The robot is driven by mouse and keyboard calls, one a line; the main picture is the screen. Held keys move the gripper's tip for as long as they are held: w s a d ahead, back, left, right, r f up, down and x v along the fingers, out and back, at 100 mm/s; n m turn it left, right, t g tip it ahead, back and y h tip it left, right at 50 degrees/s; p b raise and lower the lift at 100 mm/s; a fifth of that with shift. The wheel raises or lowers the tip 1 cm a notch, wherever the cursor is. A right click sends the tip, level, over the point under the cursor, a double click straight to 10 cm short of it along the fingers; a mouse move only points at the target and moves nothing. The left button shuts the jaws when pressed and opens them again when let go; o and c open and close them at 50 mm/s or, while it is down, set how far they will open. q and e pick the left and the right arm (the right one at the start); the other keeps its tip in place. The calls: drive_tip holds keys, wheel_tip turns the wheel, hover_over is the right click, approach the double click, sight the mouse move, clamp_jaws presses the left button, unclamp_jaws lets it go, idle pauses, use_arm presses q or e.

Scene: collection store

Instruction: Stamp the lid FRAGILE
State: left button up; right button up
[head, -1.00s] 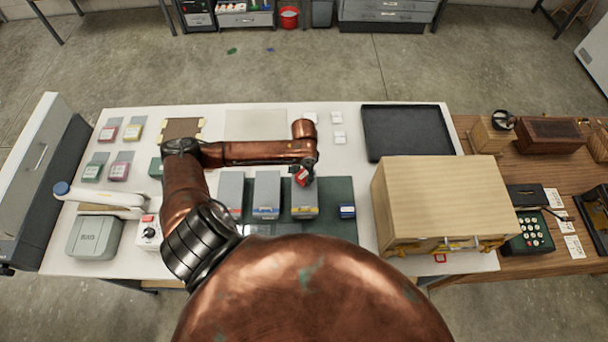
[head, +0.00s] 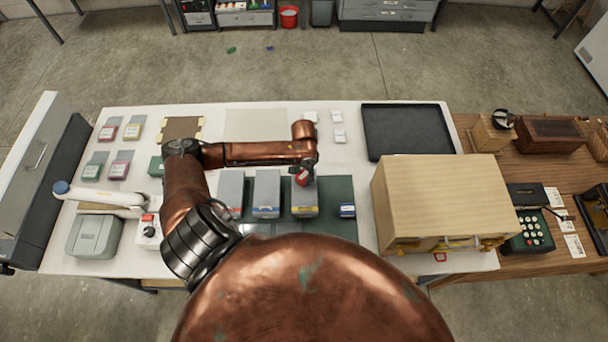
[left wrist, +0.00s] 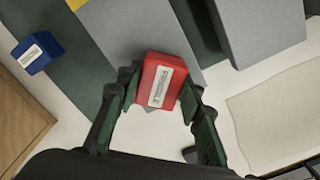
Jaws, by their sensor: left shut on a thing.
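My left gripper (head: 303,171) is shut on a red stamp block (head: 302,179). In the left wrist view the red block (left wrist: 164,82) sits between the two fingers and bears a white label that seems to read FRAGILE. The block is over the far end of the right-hand grey box (head: 304,202), which has a yellow-edged label at its near end. Its grey lid (left wrist: 128,30) shows behind the block in the left wrist view. I cannot tell whether block and lid touch. My right gripper is not in view.
Two more grey boxes, the middle one (head: 266,192) and the left one (head: 231,190), stand on the green mat (head: 338,190). A blue labelled block (head: 347,211) is to the right. A wooden cabinet (head: 440,200) and a black tray (head: 405,131) stand further right.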

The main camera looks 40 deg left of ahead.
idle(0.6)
use_arm(q)
drive_tip(key=shift+p, duration=0.4)
idle(0.7)
drive_tip(key=shift+f, duration=0.1)
idle(0.9)
drive_tip(key=shift+s+p, duration=0.1)
drive_tip(key=shift+p, duration=0.2)
wheel_tip(320, 180, up, 5)
drive_tip(key=p, duration=0.5)
drive_tip(key=shift+p, duration=0.3)
drive_tip(key=shift+r, duration=1.05)
drive_tip(key=shift+w+d+b, duration=0.1)
drive_tip(key=shift+w+b, duration=0.1)
drive_tip(key=shift+b, duration=0.15)
